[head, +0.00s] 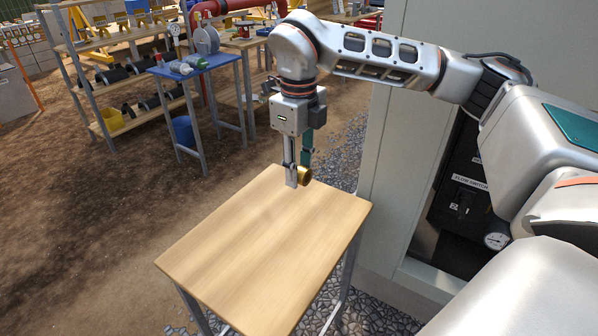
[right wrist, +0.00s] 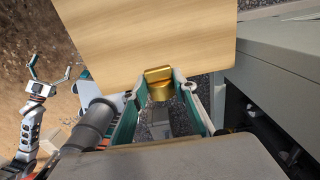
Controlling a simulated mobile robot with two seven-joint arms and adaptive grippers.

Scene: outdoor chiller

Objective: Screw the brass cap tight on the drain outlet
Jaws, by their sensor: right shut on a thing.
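My right gripper (head: 299,180) points down above the far part of the wooden table and is shut on the brass cap (head: 304,174). In the right wrist view the cap (right wrist: 160,84) sits between the two fingertips, with its flat ridge facing the table side. My left gripper (right wrist: 49,75) shows at the far left of the right wrist view, with its fingers spread and nothing between them. I cannot make out the drain outlet for certain. A small brass-coloured spot shows at the cabinet's dark opening in the right wrist view, too small to identify.
The wooden table (head: 262,245) is bare. To its right stands the pale chiller cabinet (head: 408,120) with a dark recess holding a flow switch (head: 461,200) and a gauge (head: 495,240). A blue side table (head: 193,66) and shelving stand behind on dirt ground.

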